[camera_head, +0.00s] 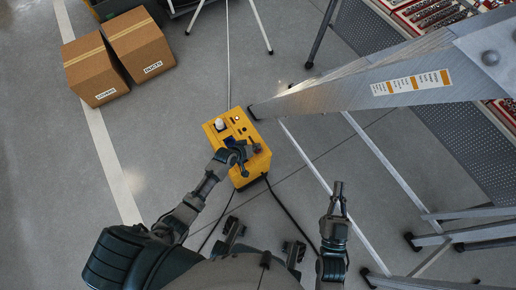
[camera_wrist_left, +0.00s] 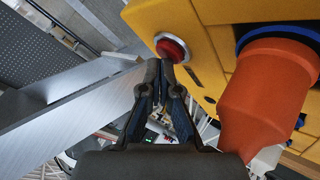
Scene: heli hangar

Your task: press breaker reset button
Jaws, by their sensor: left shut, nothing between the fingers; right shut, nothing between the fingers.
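A yellow box (camera_head: 213,130) stands on the floor in the middle of the head view. In the left wrist view its yellow face (camera_wrist_left: 225,12) fills the upper right. A round red button (camera_wrist_left: 172,50) in a silver ring sits on that face. My left gripper (camera_head: 252,150) is shut and empty over the right side of the box. In the left wrist view its fingertips (camera_wrist_left: 162,64) are just below the red button and overlap its lower edge; I cannot tell whether they touch it. My right gripper (camera_head: 338,188) is shut and empty, right of the box, over bare floor.
A large orange plug (camera_wrist_left: 265,95) with a blue ring juts from the box, right of my left fingers. A metal ladder (camera_head: 350,88) stands close right of the box. Dark cables run across the floor below. Two cardboard boxes (camera_head: 138,45) stand at upper left.

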